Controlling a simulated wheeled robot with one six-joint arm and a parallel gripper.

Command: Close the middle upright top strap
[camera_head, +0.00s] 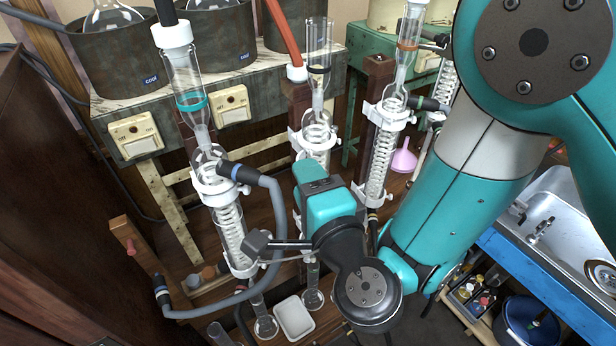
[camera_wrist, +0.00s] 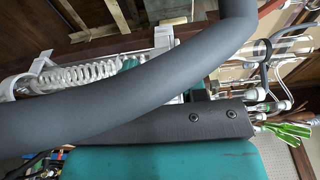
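The middle upright (camera_head: 298,97) is a dark brown post holding a clear glass condenser (camera_head: 317,125) with a coil inside. Its top strap is the white clamp (camera_head: 302,142) at the condenser's upper part; whether it is open or shut is too small to tell. My gripper (camera_head: 320,186), teal with a dark end, is just below and in front of this clamp and hides the condenser's lower part. In the wrist view, a coil condenser (camera_wrist: 85,76) and a white clamp (camera_wrist: 170,38) lie behind a hose. My gripper's fingertips cannot be made out.
A grey hose (camera_head: 272,205) loops from the left condenser (camera_head: 230,232) close beside my gripper; it also crosses the wrist view (camera_wrist: 130,88) in the foreground. The right condenser (camera_head: 378,165) stands to the right. A white tray (camera_head: 293,318) and flasks are below.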

